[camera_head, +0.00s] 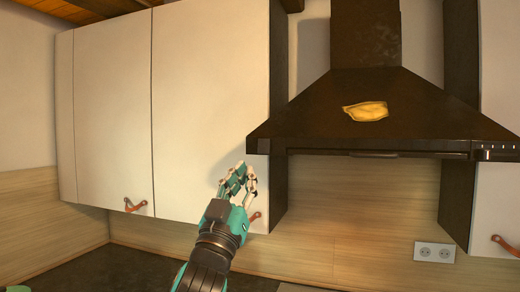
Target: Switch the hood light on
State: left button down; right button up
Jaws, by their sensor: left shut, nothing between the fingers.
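The dark range hood (385,105) hangs on the wall at the upper right. A row of small controls (492,152) shows at the right end of its front edge. My left gripper (239,170) is shut and empty, raised in front of the white cabinet door, just left of the hood's lower left corner in the picture. I cannot tell its depth from the door. The controls are well to the right of it. The hood's underside and its lamp are hidden from this angle. My right gripper is not in view.
White wall cabinets (205,90) with leather pulls (135,205) fill the left. A yellow object (366,111) lies on the hood's sloped front. A wall socket (435,252) is at the lower right. The space below the hood looks clear.

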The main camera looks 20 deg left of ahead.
aim_at(265, 141)
pick_arm(q)
jog(key=p+x, duration=0.1)
jog(key=x, duration=0.2)
jog(key=f+p+x, duration=0.1)
jog(key=p+x, duration=0.1)
jog(key=x, duration=0.1)
jog(key=w+p+x, duration=0.1)
jog(key=x, duration=0.2)
jog(key=shift+w+f, duration=0.1)
jog(key=shift+f, duration=0.05)
jog(key=shift+w+d+f+p, duration=0.1)
jog(key=shift+w+f+p, duration=0.2)
jog(key=shift+w, duration=0.3)
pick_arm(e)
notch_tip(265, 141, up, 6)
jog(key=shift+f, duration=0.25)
